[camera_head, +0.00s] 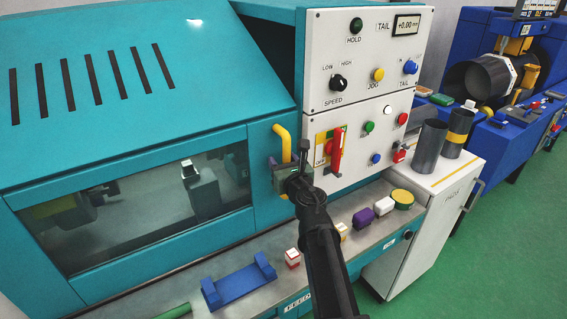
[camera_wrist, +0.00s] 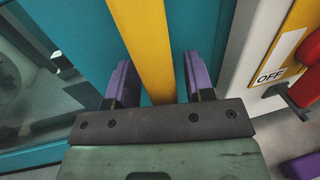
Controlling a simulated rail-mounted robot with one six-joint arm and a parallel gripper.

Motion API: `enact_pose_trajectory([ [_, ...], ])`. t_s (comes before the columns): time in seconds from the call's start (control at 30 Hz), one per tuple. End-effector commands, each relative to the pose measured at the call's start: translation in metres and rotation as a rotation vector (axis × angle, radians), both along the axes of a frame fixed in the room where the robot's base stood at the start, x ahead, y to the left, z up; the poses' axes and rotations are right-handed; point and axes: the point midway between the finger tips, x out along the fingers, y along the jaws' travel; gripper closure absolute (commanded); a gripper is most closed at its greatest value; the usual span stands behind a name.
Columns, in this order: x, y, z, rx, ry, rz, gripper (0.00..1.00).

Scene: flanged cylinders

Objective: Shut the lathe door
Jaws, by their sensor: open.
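The teal lathe door (camera_head: 262,205) has a wide window and a vertical yellow handle (camera_head: 284,140) near its right edge. The door's right edge lies close to the control panel; I cannot tell whether a gap is left there. My gripper (camera_head: 279,165) is at the lower part of the handle. In the wrist view the yellow handle (camera_wrist: 143,30) runs between the two purple fingers of my gripper (camera_wrist: 158,80). The fingers are open, with space showing on both sides of the handle. The handle's lower end is hidden behind the gripper body.
The control panel (camera_head: 352,100) with knobs and a red switch handle (camera_head: 337,152) stands close on the right. A ledge below holds a blue bracket (camera_head: 238,284), small boxes and a purple block (camera_head: 363,218). Dark cylinders (camera_head: 428,145) stand on a white cabinet further right.

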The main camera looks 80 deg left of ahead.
Motion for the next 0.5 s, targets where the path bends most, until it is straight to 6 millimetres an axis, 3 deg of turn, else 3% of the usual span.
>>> enact_pose_trajectory([
  [0.17, 0.003, -0.012, 0.000, 0.000, 0.000, 0.000, 0.52],
  [0.5, 0.020, -0.091, 0.000, 0.000, 0.000, 0.000, 0.52],
])
